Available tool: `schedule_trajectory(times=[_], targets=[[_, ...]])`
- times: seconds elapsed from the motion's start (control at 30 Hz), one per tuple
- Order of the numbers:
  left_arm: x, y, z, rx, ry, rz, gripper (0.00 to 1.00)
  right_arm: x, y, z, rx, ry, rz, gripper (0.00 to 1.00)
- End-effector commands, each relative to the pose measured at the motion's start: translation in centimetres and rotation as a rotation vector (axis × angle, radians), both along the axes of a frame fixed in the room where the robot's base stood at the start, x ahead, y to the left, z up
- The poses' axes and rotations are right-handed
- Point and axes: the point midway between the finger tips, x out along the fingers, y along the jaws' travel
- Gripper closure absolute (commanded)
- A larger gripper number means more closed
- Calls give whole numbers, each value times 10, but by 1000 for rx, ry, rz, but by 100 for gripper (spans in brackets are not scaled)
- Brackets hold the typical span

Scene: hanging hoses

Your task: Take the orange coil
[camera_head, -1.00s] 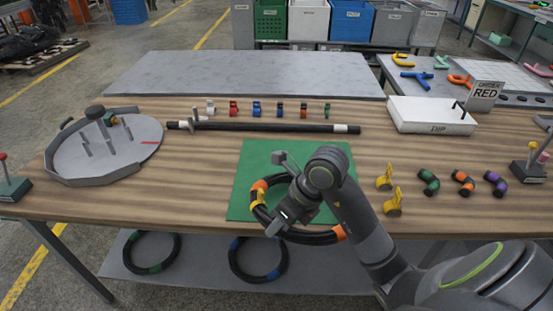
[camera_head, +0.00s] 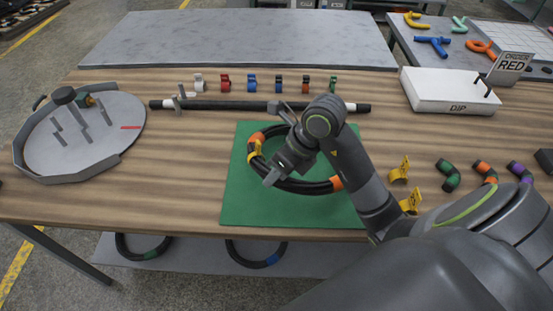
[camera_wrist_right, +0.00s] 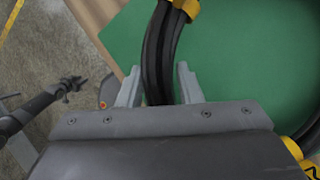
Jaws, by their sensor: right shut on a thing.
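The orange coil (camera_head: 310,187), a black hose ring with orange bands and a yellow tag (camera_head: 256,150), shows over the green mat (camera_head: 240,205). I cannot tell whether it touches the mat. My right gripper (camera_head: 272,152) is at the coil's left side, shut on the hose. In the right wrist view the black hose (camera_wrist_right: 162,50) runs between the two grey fingers (camera_wrist_right: 158,88), with yellow pieces farther along it. My right arm hides part of the coil's far right side. My left gripper is not in view.
Yellow tagged pieces (camera_head: 400,170) and banded elbows (camera_head: 450,177) lie right of the mat. A black bar (camera_head: 230,105) lies behind it, a round grey tray (camera_head: 85,135) left, a white DIP box (camera_head: 440,92) back right. Two other coils (camera_head: 255,257) show below the table.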

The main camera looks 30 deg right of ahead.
Motion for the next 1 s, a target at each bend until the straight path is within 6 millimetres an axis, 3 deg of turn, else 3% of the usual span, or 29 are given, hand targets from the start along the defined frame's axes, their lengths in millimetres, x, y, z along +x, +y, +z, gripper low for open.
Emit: schedule_trajectory(times=[0.27, 1.0], targets=[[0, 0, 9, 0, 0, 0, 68, 1, -2, 6, 12, 8, 1, 100], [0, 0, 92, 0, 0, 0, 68, 12, -23, 58, 211, 114, 0, 100]])
